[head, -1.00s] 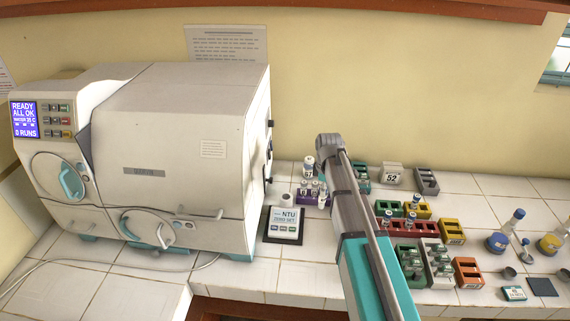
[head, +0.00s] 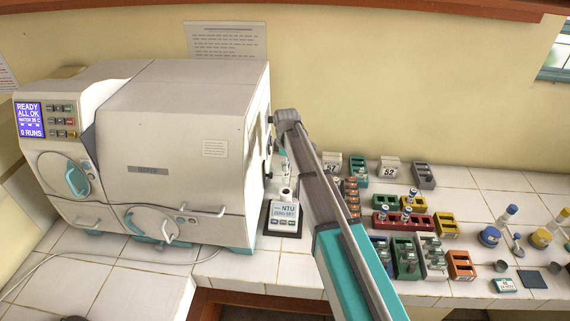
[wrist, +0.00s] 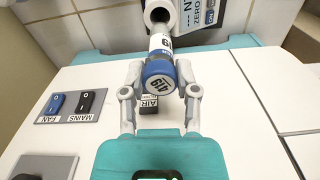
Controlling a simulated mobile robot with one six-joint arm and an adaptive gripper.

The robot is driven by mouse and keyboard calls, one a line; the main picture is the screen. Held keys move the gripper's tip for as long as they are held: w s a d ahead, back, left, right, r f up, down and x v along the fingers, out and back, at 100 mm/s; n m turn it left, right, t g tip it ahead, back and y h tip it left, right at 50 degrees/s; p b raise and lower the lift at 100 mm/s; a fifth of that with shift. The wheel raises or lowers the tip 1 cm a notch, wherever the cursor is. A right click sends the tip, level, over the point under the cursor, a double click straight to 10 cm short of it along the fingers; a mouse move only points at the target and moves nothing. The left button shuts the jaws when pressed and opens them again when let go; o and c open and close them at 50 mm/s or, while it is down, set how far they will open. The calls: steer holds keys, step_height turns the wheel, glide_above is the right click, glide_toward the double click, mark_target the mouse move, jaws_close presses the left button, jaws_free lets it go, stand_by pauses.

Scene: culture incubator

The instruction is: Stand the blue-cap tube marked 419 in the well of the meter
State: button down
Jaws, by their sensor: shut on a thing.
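The blue-cap tube marked 419 (wrist: 160,75) is between the two fingers of my gripper (wrist: 160,66) in the wrist view, its cap towards the camera. Its far end reaches the round well (wrist: 172,18) of the meter; I cannot tell whether it is inside the opening. The meter (wrist: 206,8) shows partly at the top of the wrist view. My arm hides most of the gripper there.
Right of my arm are several racks, including a red one (head: 395,229) and an orange one (head: 461,266), and flasks (head: 490,237).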

steer(key=shift+f+b, duration=0.35)
step_height(320, 180, down, 11)
steer(key=b, duration=1)
steer(key=shift+r, duration=0.2)
stand_by(1.4)
steer(key=shift+f+b, duration=0.1)
steer(key=shift+b, duration=0.3)
steer(key=shift+c, duration=1.4)
jaws_free()
